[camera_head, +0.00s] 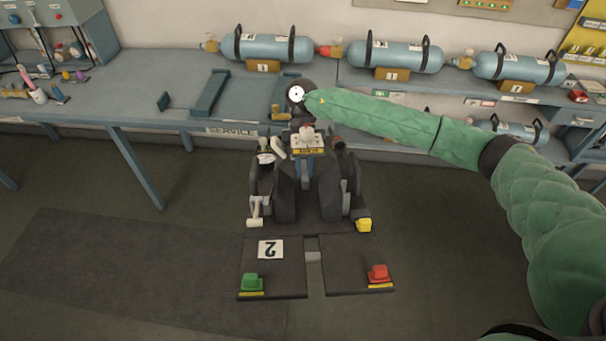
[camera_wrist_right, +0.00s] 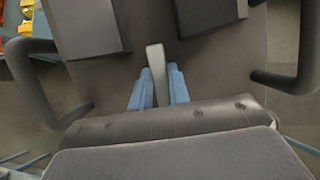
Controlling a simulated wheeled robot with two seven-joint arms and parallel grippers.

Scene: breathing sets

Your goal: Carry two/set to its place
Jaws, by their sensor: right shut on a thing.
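The dark breathing set (camera_head: 273,213) is in the middle of the head view, in front of the bench. It has black pads, straps, a flat lower panel with an upside-down 2 label (camera_head: 270,249), a green tab (camera_head: 251,283) and a red tab (camera_head: 378,273). My right arm comes in from the right. My right gripper (camera_wrist_right: 157,90) is shut on the set's grey bar (camera_wrist_right: 155,65), its blue fingers on both sides. The set's underside is hidden, and I cannot tell its height above the floor. My left gripper is not in view.
A blue-grey bench (camera_head: 130,92) runs along the back. An empty bracket (camera_head: 210,92) is on the bench, left of my wrist. A dark mat (camera_head: 110,265) lies on the open floor at left.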

